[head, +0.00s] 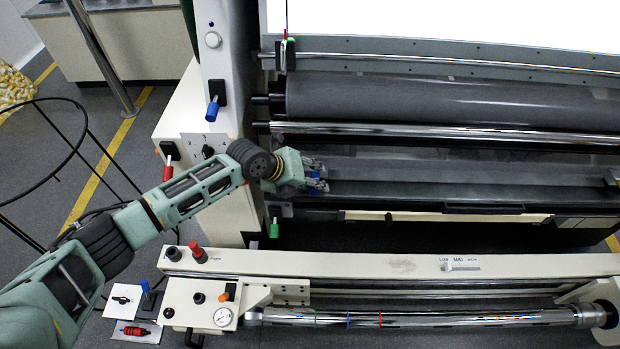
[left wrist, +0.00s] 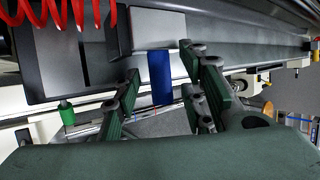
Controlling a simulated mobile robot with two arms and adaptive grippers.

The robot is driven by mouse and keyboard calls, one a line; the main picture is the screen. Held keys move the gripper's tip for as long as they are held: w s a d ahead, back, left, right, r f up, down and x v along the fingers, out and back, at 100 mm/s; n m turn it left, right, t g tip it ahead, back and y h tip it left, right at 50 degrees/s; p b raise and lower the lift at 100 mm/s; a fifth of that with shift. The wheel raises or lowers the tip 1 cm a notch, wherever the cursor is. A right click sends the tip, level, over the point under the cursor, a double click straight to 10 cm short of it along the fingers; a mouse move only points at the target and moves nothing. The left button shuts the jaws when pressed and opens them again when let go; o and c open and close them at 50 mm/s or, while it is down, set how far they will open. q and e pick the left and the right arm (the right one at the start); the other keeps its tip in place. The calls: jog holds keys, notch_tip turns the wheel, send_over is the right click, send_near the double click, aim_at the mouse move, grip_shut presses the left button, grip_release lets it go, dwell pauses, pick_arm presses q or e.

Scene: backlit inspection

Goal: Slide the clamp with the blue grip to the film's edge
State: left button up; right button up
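My left gripper (head: 316,174) reaches in from the left over the machine's left end. In the left wrist view its fingers (left wrist: 160,70) stand open on either side of the blue grip (left wrist: 160,78), with a visible gap on both sides. The blue grip hangs from a grey block, the clamp body (left wrist: 158,30), on the bar. In the head view the clamp is mostly hidden by the gripper; a little blue shows there. A lighter grey band, seemingly the film (head: 470,172), runs right from the gripper; its exact edge is unclear. My right gripper is not in view.
A dark roller (head: 450,100) and a shiny bar (head: 450,134) lie behind the band. A green knob (head: 274,229) hangs below the gripper. A red coil (left wrist: 70,12) shows in the wrist view.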

pick_arm(q)
jog(key=shift+s, duration=0.1)
jog(key=c, duration=0.9)
jog(key=shift+a, duration=0.1)
grip_shut()
